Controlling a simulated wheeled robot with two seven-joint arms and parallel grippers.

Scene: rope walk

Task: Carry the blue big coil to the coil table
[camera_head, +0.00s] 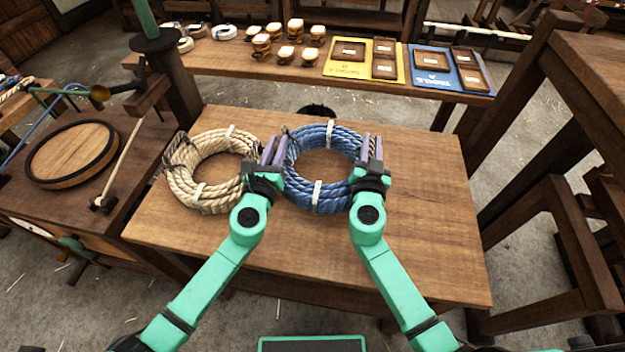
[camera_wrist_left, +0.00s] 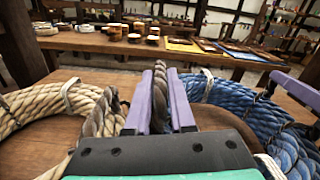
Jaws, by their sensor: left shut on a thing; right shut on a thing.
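The blue big coil (camera_head: 318,192) is a ring of thick blue rope with white ties. It is over the wooden table top, just right of a tan coil, and appears to lie flat on it. My left gripper (camera_head: 272,152) is shut at its left side, on a dark rope handle that shows between the purple fingers in the left wrist view (camera_wrist_left: 160,85). My right gripper (camera_head: 371,150) is shut at the coil's right side; its grip is mostly hidden by the fingers. The blue coil also shows in the left wrist view (camera_wrist_left: 232,101).
The tan coil (camera_head: 183,188) lies close beside my left gripper. The table (camera_head: 430,235) is clear on the right and in front. A bench (camera_head: 220,62) behind holds small pots and trays. A post (camera_head: 178,85) stands at back left, and a wooden frame (camera_head: 560,240) at right.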

